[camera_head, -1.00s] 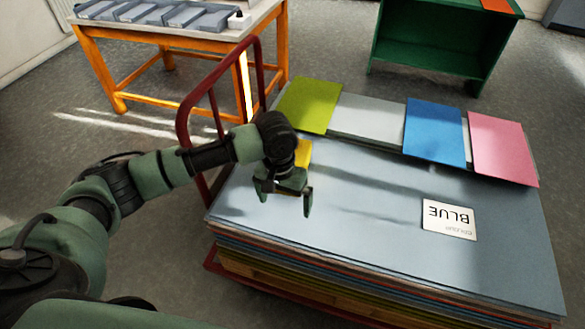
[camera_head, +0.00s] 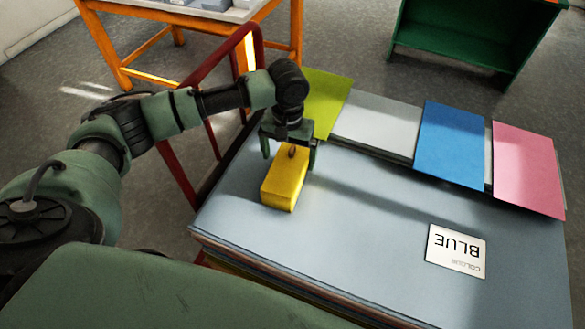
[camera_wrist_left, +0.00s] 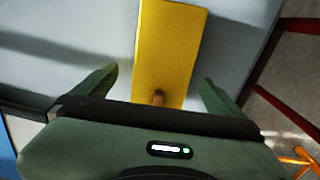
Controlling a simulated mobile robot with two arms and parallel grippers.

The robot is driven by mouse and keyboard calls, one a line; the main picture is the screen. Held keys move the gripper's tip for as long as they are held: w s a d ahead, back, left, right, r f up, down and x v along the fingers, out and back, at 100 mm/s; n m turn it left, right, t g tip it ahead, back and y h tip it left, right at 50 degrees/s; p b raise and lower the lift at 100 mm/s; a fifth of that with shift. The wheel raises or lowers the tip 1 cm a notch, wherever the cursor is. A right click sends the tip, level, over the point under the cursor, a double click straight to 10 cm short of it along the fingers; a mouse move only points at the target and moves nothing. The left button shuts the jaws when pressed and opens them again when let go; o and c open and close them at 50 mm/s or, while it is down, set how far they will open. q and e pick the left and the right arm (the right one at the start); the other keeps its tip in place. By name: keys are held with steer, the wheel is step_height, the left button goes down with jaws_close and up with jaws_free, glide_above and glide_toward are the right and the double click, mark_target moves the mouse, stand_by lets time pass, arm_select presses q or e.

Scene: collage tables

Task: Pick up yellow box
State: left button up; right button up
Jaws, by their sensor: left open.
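The yellow box (camera_head: 284,184) lies on the stack of large blue-grey sheets (camera_head: 350,215), near its left side. A small brownish knob or mark shows at its end closest to my gripper. My left gripper (camera_head: 290,150) is open above the box's far end, with one finger on either side. In the left wrist view the yellow box (camera_wrist_left: 169,50) runs up from between the two open fingers (camera_wrist_left: 160,85), with a gap to each finger. I cannot tell the height of the fingers over the sheets. My right gripper is not in view.
Green (camera_head: 326,98), grey (camera_head: 378,122), blue (camera_head: 451,143) and pink (camera_head: 528,168) sheets lie along the stack's far edge. A white "BLUE" label (camera_head: 456,250) lies at the right. The cart's red rail (camera_head: 188,180) stands close at the left. An orange table (camera_head: 125,45) is behind.

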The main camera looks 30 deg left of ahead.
mark_target(286, 168)
arm_select(q)
steer(key=shift+s+f, duration=0.1)
steer(key=shift+f, duration=0.4)
steer(key=f, duration=0.3)
steer(key=shift+s+a, duration=0.1)
steer(key=shift+s, duration=0.25)
step_height(286, 168, down, 2)
steer(key=shift+f, duration=0.7)
steer(key=c, duration=1.5)
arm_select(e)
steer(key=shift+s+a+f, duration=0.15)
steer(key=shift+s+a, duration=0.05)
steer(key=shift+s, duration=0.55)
